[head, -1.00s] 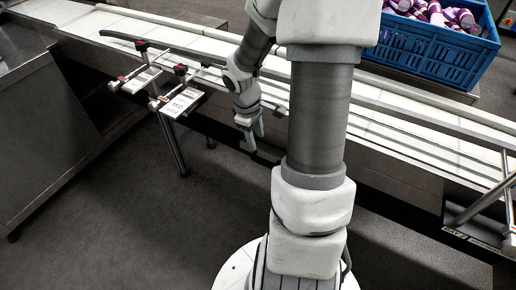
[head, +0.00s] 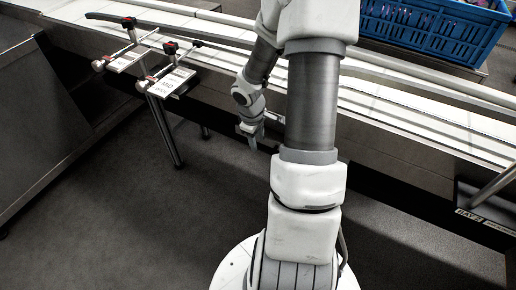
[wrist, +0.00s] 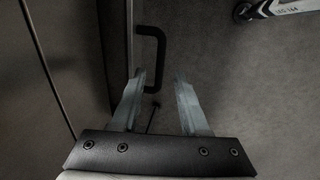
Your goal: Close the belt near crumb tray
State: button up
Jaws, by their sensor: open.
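The white conveyor belt (head: 215,50) runs across the head view, behind my arm. My gripper (head: 250,140) hangs low in front of the belt's near side. I cannot tell whether the handle belongs to the crumb tray. My arm hides part of the belt's near side in the head view.
Two clamp brackets with red knobs (head: 170,47) and white cards (head: 175,81) stick out from the belt's near side at left. A support leg (head: 165,130) stands below. A blue crate (head: 440,30) is behind the belt. The floor (head: 130,215) at front left is clear.

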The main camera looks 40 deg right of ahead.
jog(key=shift+w+d+f+b, duration=0.1)
jog(key=shift+f+b, duration=0.05)
jog(key=shift+f, duration=0.4)
jog(key=shift+d+f+b, duration=0.1)
jog(key=shift+f+b, duration=0.05)
jog(key=shift+f, duration=0.4)
grip_shut()
dwell(0.7)
